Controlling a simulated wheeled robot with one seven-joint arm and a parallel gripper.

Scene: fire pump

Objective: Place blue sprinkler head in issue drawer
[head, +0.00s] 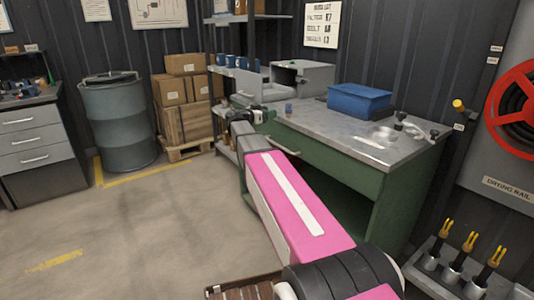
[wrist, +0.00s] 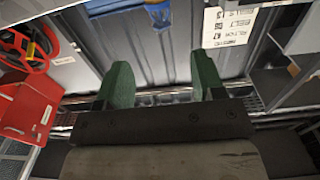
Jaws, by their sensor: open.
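A small blue piece (head: 288,108), which looks like the blue sprinkler head, stands on the grey bench top in the head view. A grey metal drawer unit (head: 303,76) stands behind it, with a drawer (head: 262,92) pulled out to the left. I take this for the issue drawer; its inside is mostly hidden. My gripper (head: 264,114) is at the bench's left end, left of the blue piece and in front of the drawer. In the wrist view my gripper (wrist: 161,85) has its green fingers spread with nothing between them.
A shelf behind holds several blue items (head: 229,61). A grey drum (head: 121,120) and boxes (head: 184,105) stand left.

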